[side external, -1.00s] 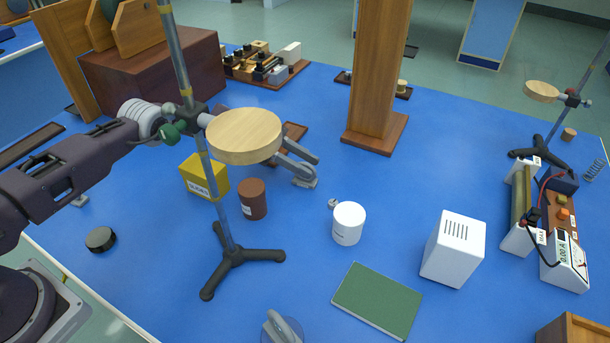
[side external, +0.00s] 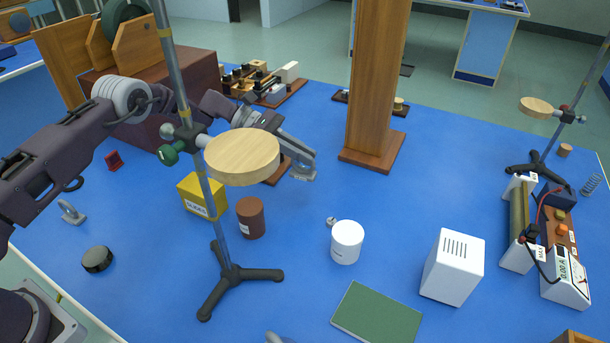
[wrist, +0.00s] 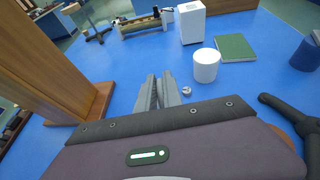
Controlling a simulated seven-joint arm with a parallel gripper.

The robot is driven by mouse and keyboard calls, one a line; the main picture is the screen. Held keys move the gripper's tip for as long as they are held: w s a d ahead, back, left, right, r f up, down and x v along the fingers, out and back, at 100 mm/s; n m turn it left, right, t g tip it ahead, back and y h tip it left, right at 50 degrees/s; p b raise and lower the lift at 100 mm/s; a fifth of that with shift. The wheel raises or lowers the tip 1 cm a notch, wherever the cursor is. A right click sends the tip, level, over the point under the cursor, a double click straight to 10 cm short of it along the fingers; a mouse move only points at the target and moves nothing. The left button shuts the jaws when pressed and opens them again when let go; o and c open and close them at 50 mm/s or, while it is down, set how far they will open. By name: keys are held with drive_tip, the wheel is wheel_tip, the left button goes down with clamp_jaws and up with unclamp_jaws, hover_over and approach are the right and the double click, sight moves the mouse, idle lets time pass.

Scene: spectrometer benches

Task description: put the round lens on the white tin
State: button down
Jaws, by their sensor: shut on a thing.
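The white tin (side external: 347,243) is a short white cylinder standing upright on the blue bench. It also shows in the wrist view (wrist: 206,66), ahead and to the right of the fingers. My gripper (side external: 302,172) is above the bench, left of and behind the tin in the side view. It is shut on a small, pale, glassy thing at the fingertips, which looks like the round lens (side external: 303,178). The fingers mostly hide it, and it cannot be made out in the wrist view. The gripper (wrist: 160,78) is apart from the tin.
A small silver piece (side external: 331,222) lies beside the tin. A wooden pillar (side external: 374,90) stands behind. A stand with a wooden disc (side external: 242,158) rises in front of my arm. A brown jar (side external: 250,218), green book (side external: 376,315) and white box (side external: 453,267) stand around.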

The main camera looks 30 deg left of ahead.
drive_tip(key=s+d+r+m+g, duration=0.1)
drive_tip(key=s+d+r, duration=0.35)
drive_tip(key=d, duration=0.35)
drive_tip(key=s+d+r+g, duration=0.1)
drive_tip(key=s+d+r, duration=0.35)
drive_tip(key=d, duration=0.35)
hover_over(348, 232)
wheel_tip(348, 232, down, 10)
drive_tip(key=shift+f, duration=0.1)
drive_tip(key=c, duration=1.5)
unclamp_jaws()
drive_tip(key=shift+f, duration=0.1)
drive_tip(key=v, duration=1.2)
drive_tip(key=shift+s, duration=0.15)
